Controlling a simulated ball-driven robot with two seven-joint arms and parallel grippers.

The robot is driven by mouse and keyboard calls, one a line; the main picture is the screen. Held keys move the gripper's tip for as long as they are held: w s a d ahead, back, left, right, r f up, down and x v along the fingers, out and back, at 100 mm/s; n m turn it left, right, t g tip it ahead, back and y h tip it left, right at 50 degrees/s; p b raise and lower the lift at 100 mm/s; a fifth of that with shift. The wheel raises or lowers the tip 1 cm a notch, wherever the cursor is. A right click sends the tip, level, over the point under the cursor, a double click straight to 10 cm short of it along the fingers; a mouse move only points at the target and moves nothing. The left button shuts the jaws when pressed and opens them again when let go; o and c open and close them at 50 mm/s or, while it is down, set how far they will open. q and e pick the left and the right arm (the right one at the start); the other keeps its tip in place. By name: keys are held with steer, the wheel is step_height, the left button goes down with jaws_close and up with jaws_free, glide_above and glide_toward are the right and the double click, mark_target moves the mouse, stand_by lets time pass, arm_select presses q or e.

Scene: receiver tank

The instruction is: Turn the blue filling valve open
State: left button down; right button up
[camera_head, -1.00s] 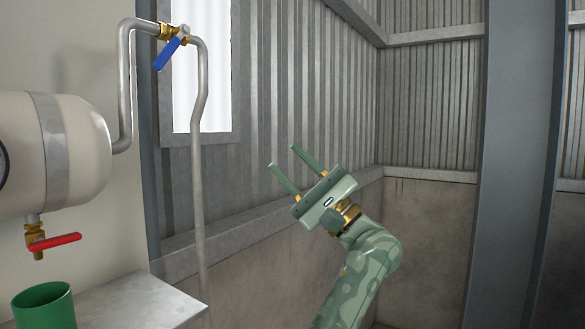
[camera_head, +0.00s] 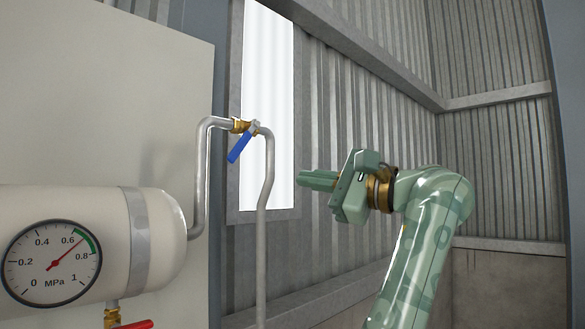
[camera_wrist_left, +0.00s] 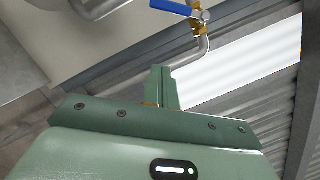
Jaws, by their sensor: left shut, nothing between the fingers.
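The blue filling valve (camera_head: 239,148) sits at the top of the bent grey pipe in the head view. Its blue lever slants down to the left from a brass body. In the left wrist view the blue lever (camera_wrist_left: 172,7) shows at the top edge, beyond the fingers. My left gripper (camera_head: 302,180) is to the right of the valve and slightly lower in the head view, apart from it. Its fingers are shut with nothing between them and point left. The closed fingers also show in the left wrist view (camera_wrist_left: 161,88). My right gripper is not in view.
The pale tank (camera_head: 165,240) stands at lower left with a round gauge (camera_head: 52,262), its needle between 0.6 and 0.8. A red lever (camera_head: 133,324) is partly cut off below. A bright window (camera_head: 268,80) and corrugated wall lie behind the pipe.

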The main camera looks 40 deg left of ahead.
mark_target(245, 140)
arm_select(q)
steer(key=s+a+r+p, duration=0.4)
steer(key=a, duration=0.4)
steer(key=shift+s+a, duration=0.3)
steer(key=shift+a, duration=0.05)
steer(key=shift+w+a+f, duration=0.1)
steer(key=shift+w, duration=0.05)
steer(key=shift+s+m, duration=0.25)
steer(key=shift+m, duration=0.05)
steer(key=shift+s+m+y+b, duration=0.15)
steer(key=shift+m+y+b, duration=0.15)
steer(key=shift+m+b, duration=0.25)
